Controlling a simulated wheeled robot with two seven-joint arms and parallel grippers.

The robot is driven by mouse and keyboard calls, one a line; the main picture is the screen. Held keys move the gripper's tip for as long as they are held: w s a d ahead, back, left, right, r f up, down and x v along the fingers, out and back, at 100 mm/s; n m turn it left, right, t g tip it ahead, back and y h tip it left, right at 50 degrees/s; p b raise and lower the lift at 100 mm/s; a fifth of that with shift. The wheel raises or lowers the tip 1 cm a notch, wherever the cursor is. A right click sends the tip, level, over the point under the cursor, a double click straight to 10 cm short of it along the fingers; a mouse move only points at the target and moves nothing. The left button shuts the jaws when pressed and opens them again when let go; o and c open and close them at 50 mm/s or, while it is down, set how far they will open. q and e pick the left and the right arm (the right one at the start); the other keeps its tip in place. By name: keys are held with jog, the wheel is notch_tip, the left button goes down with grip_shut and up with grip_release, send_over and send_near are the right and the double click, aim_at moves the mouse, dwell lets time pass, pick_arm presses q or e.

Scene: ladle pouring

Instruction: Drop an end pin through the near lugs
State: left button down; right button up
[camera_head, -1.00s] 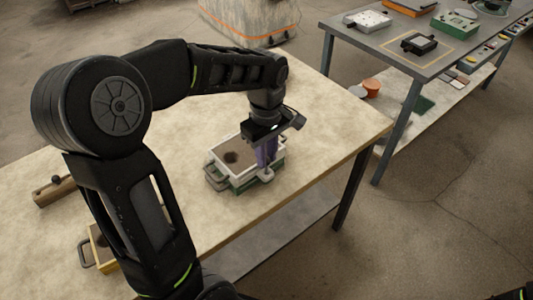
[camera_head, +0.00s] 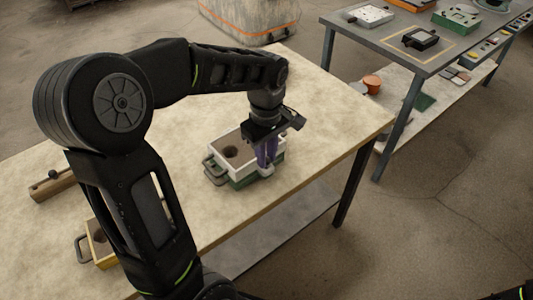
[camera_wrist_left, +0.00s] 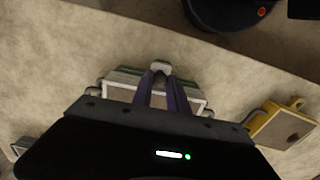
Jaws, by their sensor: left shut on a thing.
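A moulding box (camera_head: 232,160) stands on the pale table, a white frame on a green frame, with brown fill and a dark round hole on top. Grey handle-like lugs (camera_head: 212,172) stick out at its left end. My left gripper (camera_head: 267,168) points down at its right end, with purple fingers by a pale lug there. In the left wrist view the fingers (camera_wrist_left: 163,95) reach to this grey lug (camera_wrist_left: 160,68) at the box (camera_wrist_left: 125,76). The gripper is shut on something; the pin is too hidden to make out.
A yellow-framed box (camera_head: 101,246) with a grey handle lies at the table's near left, partly behind my arm; it also shows in the left wrist view (camera_wrist_left: 280,124). A wooden block (camera_head: 52,186) is at the left. A grey bench (camera_head: 410,48) with parts stands at the back right.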

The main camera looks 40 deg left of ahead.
pick_arm(q)
jog(key=c, duration=0.7)
grip_release()
jog(key=shift+o, duration=0.2)
jog(key=shift+r+p, duration=2.45)
jog(key=shift+r, duration=0.6)
jog(key=shift+f, duration=0.1)
